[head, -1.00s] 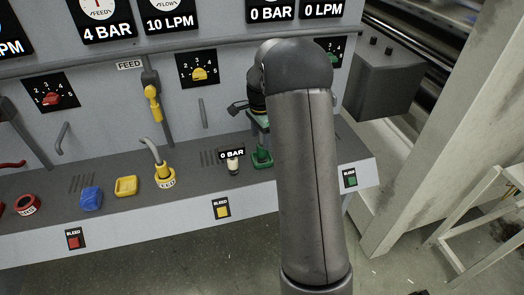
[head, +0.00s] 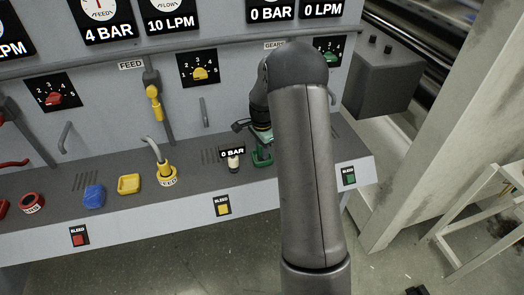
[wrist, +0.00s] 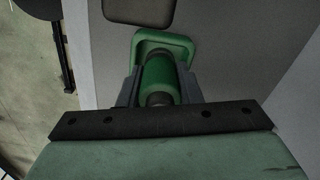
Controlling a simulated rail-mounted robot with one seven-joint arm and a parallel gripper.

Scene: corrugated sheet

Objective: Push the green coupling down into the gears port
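The green coupling (wrist: 158,76) is a short green cylinder in the wrist view, between the two grey fingers of my gripper (wrist: 160,90). The fingers lie against its sides and look shut on it. Just beyond it is a green square-rimmed piece (wrist: 182,47), seemingly at the port; how far the coupling sits in it cannot be told. In the head view my gripper (head: 262,145) is low over the console at a green piece (head: 261,158). The GEARS label (head: 274,46) is partly covered by my arm, and the gears port itself is not clearly visible.
A small white fitting with a 0 BAR tag (head: 232,163) stands close left of my gripper. Further left are a yellow FEED coupling (head: 167,176), a yellow cap (head: 129,184) and a blue cap (head: 94,196). A grey box (head: 380,80) is at the right.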

